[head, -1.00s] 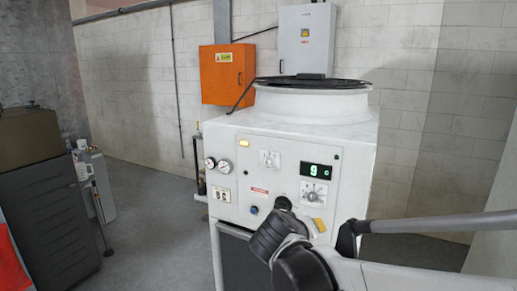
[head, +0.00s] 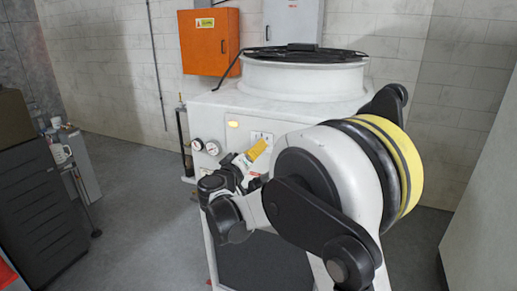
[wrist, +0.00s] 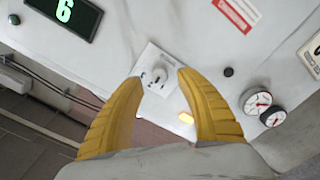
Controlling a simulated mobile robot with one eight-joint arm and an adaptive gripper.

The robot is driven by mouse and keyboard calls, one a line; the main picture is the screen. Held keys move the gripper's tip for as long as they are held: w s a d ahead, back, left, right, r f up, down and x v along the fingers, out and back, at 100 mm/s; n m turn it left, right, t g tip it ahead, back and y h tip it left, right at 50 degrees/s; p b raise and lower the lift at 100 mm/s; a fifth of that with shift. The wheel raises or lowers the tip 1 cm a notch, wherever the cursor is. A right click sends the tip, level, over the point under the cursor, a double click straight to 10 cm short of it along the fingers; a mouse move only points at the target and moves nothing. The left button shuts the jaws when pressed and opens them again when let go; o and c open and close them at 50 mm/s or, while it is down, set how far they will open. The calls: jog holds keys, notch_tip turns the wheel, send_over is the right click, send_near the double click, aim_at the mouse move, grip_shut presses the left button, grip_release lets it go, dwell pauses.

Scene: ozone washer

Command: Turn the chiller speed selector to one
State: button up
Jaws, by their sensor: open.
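The control panel (wrist: 200,45) is on the front of a white machine (head: 300,85). In the wrist view the panel appears upside down. A small white plate (wrist: 149,80) carries a pale rotary knob (wrist: 157,70) with dark marks. I take this for the speed selector; its setting is too small to read. My gripper (wrist: 160,77) is open, with its two yellow fingers either side of the plate in the picture and nothing between them. Contact cannot be told. In the head view my gripper (head: 257,150) is in front of the panel, and my arm hides most of the panel.
A black display (wrist: 63,15) with a green digit, two round gauges (wrist: 265,108), a lit amber lamp (wrist: 186,118) and a red label (wrist: 237,12) surround the plate. An orange cabinet (head: 208,40) hangs behind. A dark cabinet (head: 35,180) stands left, with open floor between.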

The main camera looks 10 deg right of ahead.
jog(key=shift+x, duration=1.7)
jog(key=shift+c, duration=0.5)
grip_shut()
jog(key=n, duration=0.4)
jog(key=shift+n, duration=2.5)
